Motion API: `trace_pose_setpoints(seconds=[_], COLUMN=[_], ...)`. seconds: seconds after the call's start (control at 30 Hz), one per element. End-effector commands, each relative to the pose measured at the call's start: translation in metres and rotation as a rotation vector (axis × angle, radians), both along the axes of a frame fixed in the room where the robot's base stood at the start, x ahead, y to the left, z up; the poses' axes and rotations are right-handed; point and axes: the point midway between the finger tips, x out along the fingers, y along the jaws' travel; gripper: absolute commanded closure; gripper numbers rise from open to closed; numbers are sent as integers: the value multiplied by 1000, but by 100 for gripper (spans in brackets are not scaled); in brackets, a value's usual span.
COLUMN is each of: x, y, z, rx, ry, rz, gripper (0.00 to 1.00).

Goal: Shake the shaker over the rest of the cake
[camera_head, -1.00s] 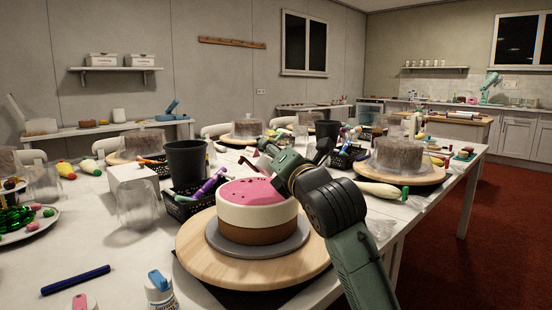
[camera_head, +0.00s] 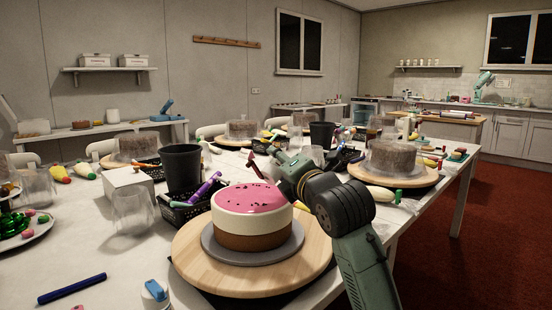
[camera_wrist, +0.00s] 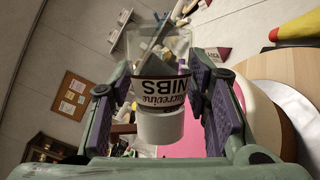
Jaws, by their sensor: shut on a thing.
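A round cake (camera_head: 252,226) with a pink top, cream middle and brown base stands on a grey board (camera_head: 290,246) on a wooden turntable (camera_head: 190,250). Dark specks dot its pink top (camera_head: 250,197). My gripper (camera_head: 268,170) is at the cake's back right, just above the top's level. In the wrist view my gripper (camera_wrist: 170,105) is shut on the shaker (camera_wrist: 162,50), its purple pads on both sides. The shaker has a clear body, a label reading "NIBS" and a white end. In the head view the shaker is hard to make out behind my gripper.
A black cup (camera_head: 182,168), a black basket (camera_head: 185,208) of coloured pens and a clear beaker (camera_head: 132,212) stand left of the cake. Another turntable cake (camera_head: 392,158) stands behind right.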

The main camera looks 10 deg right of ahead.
Motion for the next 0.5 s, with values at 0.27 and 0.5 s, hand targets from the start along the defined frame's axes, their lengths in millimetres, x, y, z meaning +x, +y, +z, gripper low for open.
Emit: trace_pose_setpoints(seconds=[0.27,0.5], x=[8,7], y=[-6,-4], z=[0,1], rx=[-6,-53], ry=[-7,-40], rz=[0,0], gripper=[96,96])
